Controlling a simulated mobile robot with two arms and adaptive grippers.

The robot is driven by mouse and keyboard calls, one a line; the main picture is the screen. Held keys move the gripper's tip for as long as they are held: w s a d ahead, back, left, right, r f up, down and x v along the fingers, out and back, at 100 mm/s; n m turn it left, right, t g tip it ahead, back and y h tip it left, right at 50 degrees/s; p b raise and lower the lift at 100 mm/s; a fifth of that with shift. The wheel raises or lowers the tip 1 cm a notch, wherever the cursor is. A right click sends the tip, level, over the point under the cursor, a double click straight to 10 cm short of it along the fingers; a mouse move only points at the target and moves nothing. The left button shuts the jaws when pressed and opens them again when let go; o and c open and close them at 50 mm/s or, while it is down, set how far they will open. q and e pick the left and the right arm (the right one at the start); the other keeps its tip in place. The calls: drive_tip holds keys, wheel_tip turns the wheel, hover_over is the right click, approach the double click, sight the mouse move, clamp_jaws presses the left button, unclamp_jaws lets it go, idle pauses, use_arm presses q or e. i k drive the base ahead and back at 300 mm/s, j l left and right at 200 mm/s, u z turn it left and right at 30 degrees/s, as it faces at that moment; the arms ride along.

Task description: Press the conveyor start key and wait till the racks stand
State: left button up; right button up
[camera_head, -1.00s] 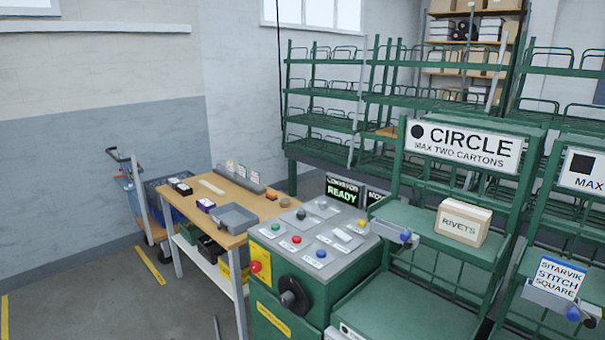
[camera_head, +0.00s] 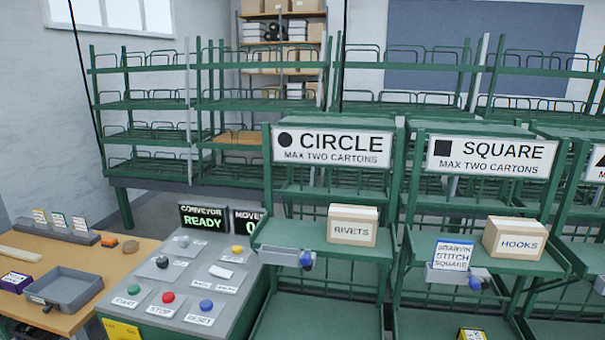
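The conveyor control panel (camera_head: 228,285) stands at the lower left of centre. Its green start key (camera_head: 133,290) is at the front left, above a START label. A red stop key (camera_head: 168,297) and a blue reset key (camera_head: 206,304) sit to its right. The conveyor display (camera_head: 203,218) behind the panel reads READY. A second display (camera_head: 246,222) beside it reads MOVED and 0, partly hidden by the circle rack. The green racks (camera_head: 140,100) stand along the back, their shelves mostly empty. Neither gripper is in view.
A circle rack (camera_head: 333,148) holds a rivets carton (camera_head: 352,231). A square rack (camera_head: 487,157) holds a hooks carton (camera_head: 515,244) and a Sitarvik stitch square card (camera_head: 453,254). A wooden table (camera_head: 130,259) with a grey tray (camera_head: 66,285) is at the left.

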sight(134, 290)
drive_tip(key=i+j+z, duration=0.1)
drive_tip(key=j, duration=0.5)
drive_tip(key=i+j+z, duration=0.1)
drive_tip(key=j, duration=0.5)
drive_tip(key=i+j+z, duration=0.1)
drive_tip(key=j, duration=0.55)
drive_tip(key=i+j+z, duration=0.1)
drive_tip(key=j, duration=0.55)
drive_tip(key=i+j, duration=0.1)
drive_tip(key=j, duration=0.45)
drive_tip(key=i+j, duration=0.1)
drive_tip(key=j, duration=0.5)
